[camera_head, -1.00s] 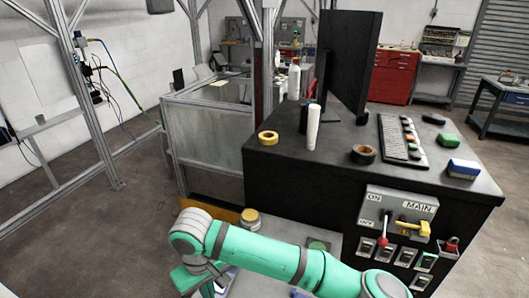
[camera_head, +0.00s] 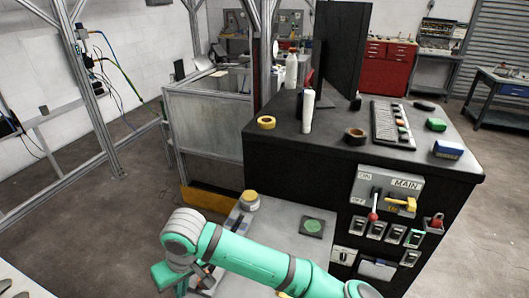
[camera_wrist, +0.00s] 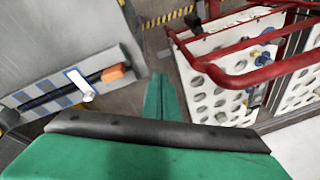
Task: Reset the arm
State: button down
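My teal arm with grey joint bands crosses the bottom of the head view, and its lower end is cut off by the frame edge. In the wrist view, the narrow teal fingers of my gripper (camera_wrist: 163,97) stand side by side past a black-edged teal body. They look closed together with nothing visible between them. The gripper points down over open floor, between a grey bench and a red-framed rack. The fingertips cannot be made out in the head view.
A black console (camera_head: 290,161) with a MAIN switch panel (camera_head: 384,199) stands right of my arm. A low grey table (camera_head: 283,217) holds a yellow-lidded jar (camera_head: 249,200). The wrist view shows a red-framed rack (camera_wrist: 232,74) at right and a black bar with an orange end (camera_wrist: 113,73) at left.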

jog(key=a+r+m+t+y, duration=0.1)
jog(key=a+r+t+y, duration=0.1)
jog(key=a+r+y, duration=0.35)
jog(key=a+r+m+t+y, duration=0.1)
jog(key=a+r+t+y, duration=0.15)
jog(key=a+y, duration=0.6)
jog(key=w+d+f+m+t+h, duration=0.1)
jog(key=d+f+m+t+h, duration=0.45)
jog(key=d+m+t, duration=0.35)
jog(key=s+d+f+m+t+h, duration=0.2)
jog(key=s+d+f+m+h, duration=0.1)
jog(key=s+d+f+h, duration=0.55)
jog(key=s+d+f+n+h, duration=0.2)
jog(key=s+d+n, duration=0.3)
jog(key=s+d, duration=1.3)
jog(key=shift+s+d+n+h, duration=0.2)
jog(key=shift+s+n+h, duration=0.15)
jog(key=shift+s, duration=0.55)
